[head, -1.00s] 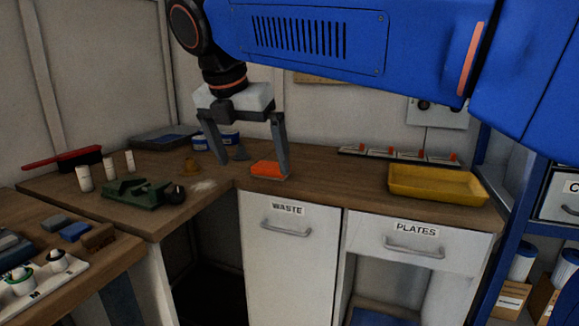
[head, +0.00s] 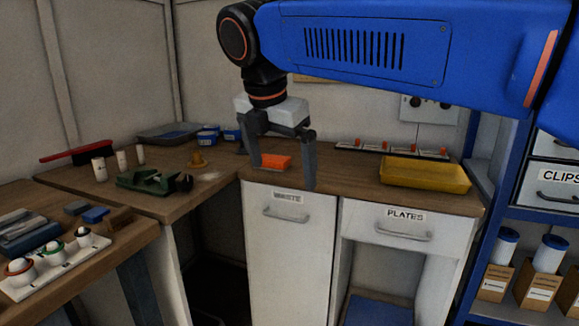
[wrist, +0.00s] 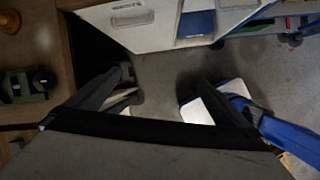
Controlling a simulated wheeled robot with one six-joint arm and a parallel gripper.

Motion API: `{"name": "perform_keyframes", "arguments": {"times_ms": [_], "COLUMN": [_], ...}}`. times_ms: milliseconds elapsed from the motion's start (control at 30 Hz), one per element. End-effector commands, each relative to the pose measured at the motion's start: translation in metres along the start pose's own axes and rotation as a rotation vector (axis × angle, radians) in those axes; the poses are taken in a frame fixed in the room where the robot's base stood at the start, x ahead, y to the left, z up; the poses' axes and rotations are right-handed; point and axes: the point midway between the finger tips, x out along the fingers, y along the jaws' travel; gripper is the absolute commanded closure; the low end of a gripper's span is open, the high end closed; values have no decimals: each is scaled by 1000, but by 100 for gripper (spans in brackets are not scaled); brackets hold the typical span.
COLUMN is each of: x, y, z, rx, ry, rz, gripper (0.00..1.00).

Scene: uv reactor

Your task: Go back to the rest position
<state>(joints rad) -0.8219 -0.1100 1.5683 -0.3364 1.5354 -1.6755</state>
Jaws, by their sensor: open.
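My gripper (head: 283,168) is open and empty in the head view, with its fingers spread and pointing down in front of the workbench edge. Behind its fingers an orange block (head: 276,161) lies on the wooden bench. In the wrist view my gripper (wrist: 170,92) also shows open, with nothing between its fingers and the grey floor below. My blue arm reaches in from the upper right of the head view.
The waste cabinet (head: 287,250) and plates drawer (head: 403,228) stand below the bench. A yellow tray (head: 425,175) sits on the right. Blue shelving stands far right.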

Motion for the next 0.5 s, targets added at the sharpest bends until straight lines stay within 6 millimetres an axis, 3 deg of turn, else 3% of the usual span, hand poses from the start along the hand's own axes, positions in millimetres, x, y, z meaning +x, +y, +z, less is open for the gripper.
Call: {"name": "perform_keyframes", "arguments": {"times_ms": [267, 500], "x": [32, 77], "y": [-64, -150], "z": [28, 42], "rx": [348, 837], "ry": [29, 66], "rz": [2, 6], "gripper": [0, 0]}}
